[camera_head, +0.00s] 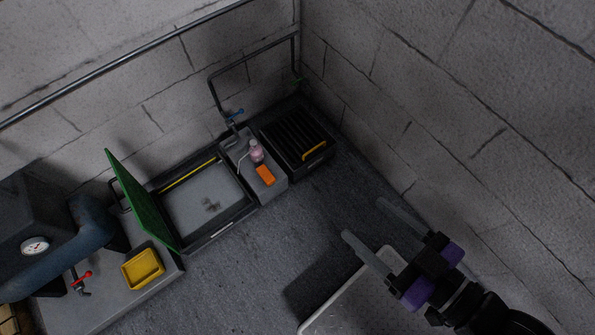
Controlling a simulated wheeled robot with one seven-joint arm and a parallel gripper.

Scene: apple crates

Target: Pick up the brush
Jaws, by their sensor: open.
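I cannot tell for certain which thing is the brush. A small orange block (265,175), perhaps the brush or a sponge, lies on a grey ledge beside a pink bottle (256,152). A thin yellow bar (188,173) runs along the back of the sink basin. My gripper (363,219) is at the lower right with its two grey fingers apart and nothing between them. It is well to the right of and nearer than the orange block, and touches nothing that I can see.
The sink basin (238,217) has a green panel (140,200) standing at its left. A yellow tray (143,269) sits farther left, near a red valve (82,277). A dark slatted crate (318,157) is right of the ledge. A pale flat surface (318,322) lies below my gripper.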

